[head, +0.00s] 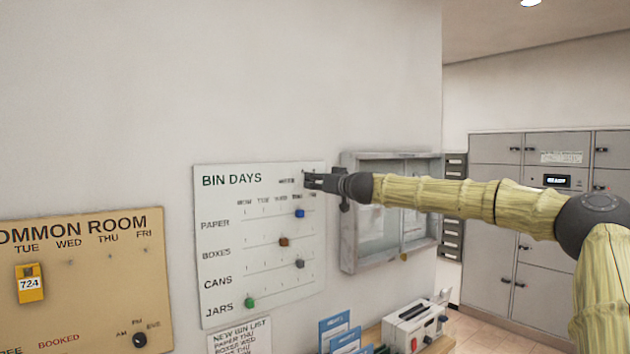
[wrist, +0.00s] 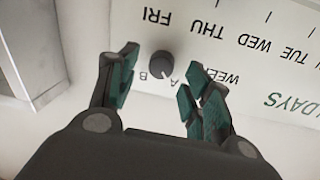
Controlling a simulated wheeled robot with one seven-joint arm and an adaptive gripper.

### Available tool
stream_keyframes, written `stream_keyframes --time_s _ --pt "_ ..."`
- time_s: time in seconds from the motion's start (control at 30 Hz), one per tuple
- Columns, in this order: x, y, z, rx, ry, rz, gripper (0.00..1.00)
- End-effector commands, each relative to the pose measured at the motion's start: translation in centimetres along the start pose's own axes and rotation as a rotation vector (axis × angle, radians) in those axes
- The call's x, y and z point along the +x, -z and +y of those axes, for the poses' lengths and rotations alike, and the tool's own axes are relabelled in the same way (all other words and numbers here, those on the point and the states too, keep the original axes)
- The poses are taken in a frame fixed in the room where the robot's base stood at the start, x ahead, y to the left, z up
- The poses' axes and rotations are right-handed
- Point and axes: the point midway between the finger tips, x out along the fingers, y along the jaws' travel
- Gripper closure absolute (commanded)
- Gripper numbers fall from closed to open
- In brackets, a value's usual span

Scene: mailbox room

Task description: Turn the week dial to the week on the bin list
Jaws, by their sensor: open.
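The week dial (wrist: 161,64) is a small dark round knob with a pale pointer line, on the bin days board (head: 212,245). The letters A and B show by it in the wrist view; I cannot tell which one it points at. My gripper (head: 308,181) is at the board's top right and hides the dial in the head view. In the wrist view my gripper (wrist: 157,75) is open, with one finger on each side of the dial. Contact is not clear. The bin list (head: 240,338) hangs below the board; its lower part, with any week line, is cut off.
The board has blue (head: 300,213), brown (head: 284,242), grey (head: 300,264) and green (head: 250,303) sliders. A glass-fronted wall case (head: 347,215) is close on the right. A common room board (head: 90,285) hangs left. A white device (head: 415,325) stands below.

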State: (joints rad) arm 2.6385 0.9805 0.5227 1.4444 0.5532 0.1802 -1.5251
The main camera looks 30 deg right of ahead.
Motion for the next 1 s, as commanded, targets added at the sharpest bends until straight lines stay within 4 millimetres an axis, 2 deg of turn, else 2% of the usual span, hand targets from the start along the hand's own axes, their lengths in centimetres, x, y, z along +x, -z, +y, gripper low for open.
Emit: stream_keyframes --time_s 0.3,0.7,0.93,0.97,1.0 --pt "1.6 0.0 0.0 0.0 0.0 0.0 0.51" --pt "1.9 -0.1 0.0 0.0 0.0 0.0 0.51" --pt "1.9 0.0 0.0 0.0 0.0 0.0 0.93" --pt "1.9 0.0 0.0 0.0 0.0 0.0 0.98" --pt "1.8 0.0 0.0 0.0 0.0 0.0 0.98"
